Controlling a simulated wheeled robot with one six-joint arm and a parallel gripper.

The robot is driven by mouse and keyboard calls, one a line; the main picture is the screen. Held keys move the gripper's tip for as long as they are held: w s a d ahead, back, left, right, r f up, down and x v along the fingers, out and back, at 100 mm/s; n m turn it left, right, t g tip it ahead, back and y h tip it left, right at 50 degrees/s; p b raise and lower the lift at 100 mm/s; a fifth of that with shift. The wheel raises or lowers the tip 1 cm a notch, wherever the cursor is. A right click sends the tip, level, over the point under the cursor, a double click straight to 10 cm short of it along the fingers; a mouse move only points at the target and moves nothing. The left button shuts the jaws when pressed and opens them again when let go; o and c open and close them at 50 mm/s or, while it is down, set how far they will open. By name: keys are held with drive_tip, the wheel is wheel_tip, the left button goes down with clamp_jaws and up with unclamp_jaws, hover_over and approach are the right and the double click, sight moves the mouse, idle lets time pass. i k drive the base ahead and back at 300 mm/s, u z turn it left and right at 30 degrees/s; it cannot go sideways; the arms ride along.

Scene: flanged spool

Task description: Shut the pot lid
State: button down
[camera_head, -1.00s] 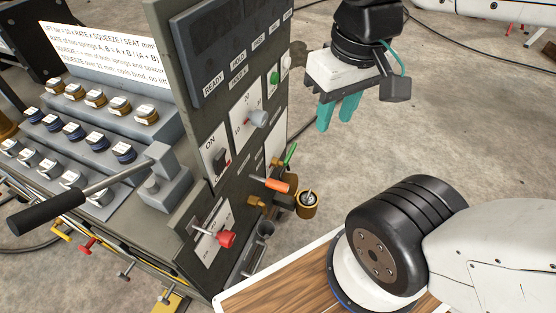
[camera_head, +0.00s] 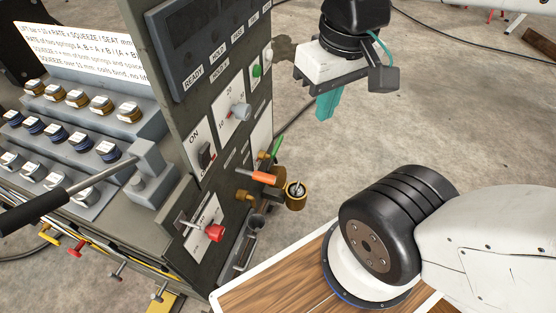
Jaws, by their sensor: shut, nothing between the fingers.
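A small brass pot (camera_head: 296,201) stands off the right side of the grey panel, beside an orange-handled part (camera_head: 263,178). A dark and pale round piece shows in its mouth. I cannot tell which part is the lid, or how far it is tilted. My gripper (camera_head: 326,108) has teal fingers pointing down, shut together with nothing between them. In the picture it is above and a little right of the pot, clear of it and of the panel.
The grey panel (camera_head: 217,115) has switches, a green knob and a red-handled lever (camera_head: 212,232). A stepped rack (camera_head: 85,125) of springs and a long black-handled lever (camera_head: 40,208) are at left.

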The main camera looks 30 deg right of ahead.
sight(273, 172)
drive_tip(key=z, duration=0.9)
drive_tip(key=k, duration=1.15)
drive_tip(key=z, duration=1.15)
drive_tip(key=i, duration=1.55)
drive_tip(key=u, duration=1.4)
drive_tip(key=i, duration=0.8)
drive_tip(key=u, duration=0.8)
